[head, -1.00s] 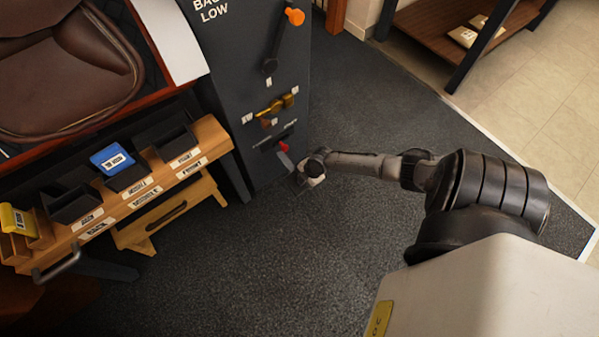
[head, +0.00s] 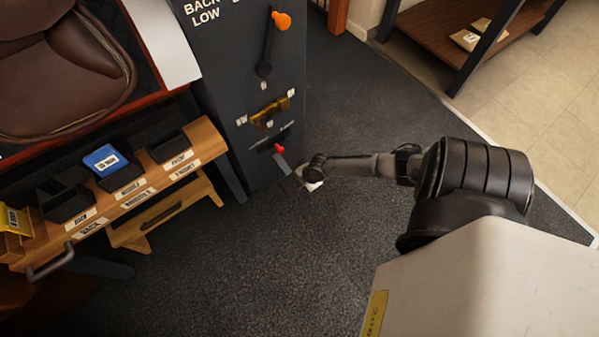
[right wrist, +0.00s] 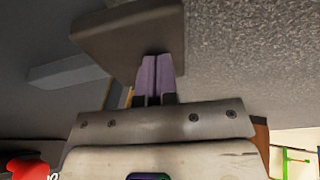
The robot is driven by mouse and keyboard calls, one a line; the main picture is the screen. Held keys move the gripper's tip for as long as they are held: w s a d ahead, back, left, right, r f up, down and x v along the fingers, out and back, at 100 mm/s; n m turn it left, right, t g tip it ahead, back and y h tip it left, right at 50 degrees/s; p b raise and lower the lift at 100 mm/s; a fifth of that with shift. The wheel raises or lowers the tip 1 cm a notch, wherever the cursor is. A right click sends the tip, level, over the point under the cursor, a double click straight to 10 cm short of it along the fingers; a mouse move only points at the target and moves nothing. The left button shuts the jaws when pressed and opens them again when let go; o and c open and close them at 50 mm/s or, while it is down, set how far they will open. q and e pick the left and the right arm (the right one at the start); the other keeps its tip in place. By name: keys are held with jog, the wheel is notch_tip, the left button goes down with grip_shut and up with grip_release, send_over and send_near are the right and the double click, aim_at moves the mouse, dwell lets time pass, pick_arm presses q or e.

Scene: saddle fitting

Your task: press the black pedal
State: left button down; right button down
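In the right wrist view a thick dark slab, which looks like the black pedal (right wrist: 125,35), fills the top centre. My right gripper (right wrist: 158,62) has its two purple-grey fingers side by side with almost no gap, holding nothing. Their tips reach the slab's near edge; I cannot tell whether they touch it. In the head view my right gripper (head: 304,180) is low beside the foot of the dark cabinet (head: 225,75). I cannot make out the pedal clearly there. My left gripper is not in view.
A red knob (head: 279,148) on a lever is just above my right gripper, also at the lower left of the wrist view (right wrist: 28,168). A brass handle (head: 268,112) and an orange-knobbed lever (head: 281,20) are higher. A wooden bin rack (head: 125,190) stands left. Carpet is clear in front.

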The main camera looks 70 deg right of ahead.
jog(key=a+p+v, duration=0.1)
jog(key=p+v, duration=0.8)
jog(key=v, duration=0.4)
jog(key=shift+s+r, duration=0.15)
jog(key=shift+r, duration=0.1)
